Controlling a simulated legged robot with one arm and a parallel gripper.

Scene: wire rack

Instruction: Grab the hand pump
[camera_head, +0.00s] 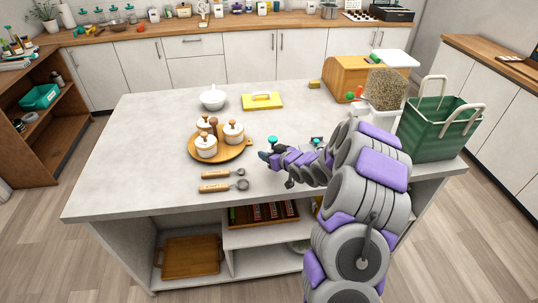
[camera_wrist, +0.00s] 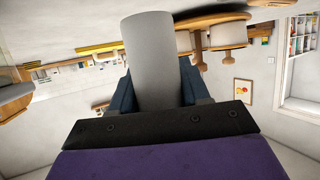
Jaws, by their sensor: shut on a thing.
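My gripper (camera_head: 266,156) is over the middle of the grey island countertop (camera_head: 150,130), right of the round wooden tray. In the wrist view its dark blue fingers (camera_wrist: 158,84) are shut on a plain grey cylinder, which I take to be the hand pump (camera_wrist: 150,45). The cylinder stands out between the fingers, and its lower end is hidden behind the black gripper edge. In the head view a small teal part (camera_head: 272,140) shows just behind the gripper. I cannot tell whether it belongs to the pump. The gripper and arm hide most of the pump there.
The round wooden tray (camera_head: 238,153) with lidded white jars stands close on the left. Two wooden-handled tools (camera_head: 222,187) lie in front. A white bowl (camera_head: 213,99) and yellow item (camera_head: 262,101) are behind. A green bag (camera_head: 430,135) and wooden bread box (camera_head: 350,75) stand right.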

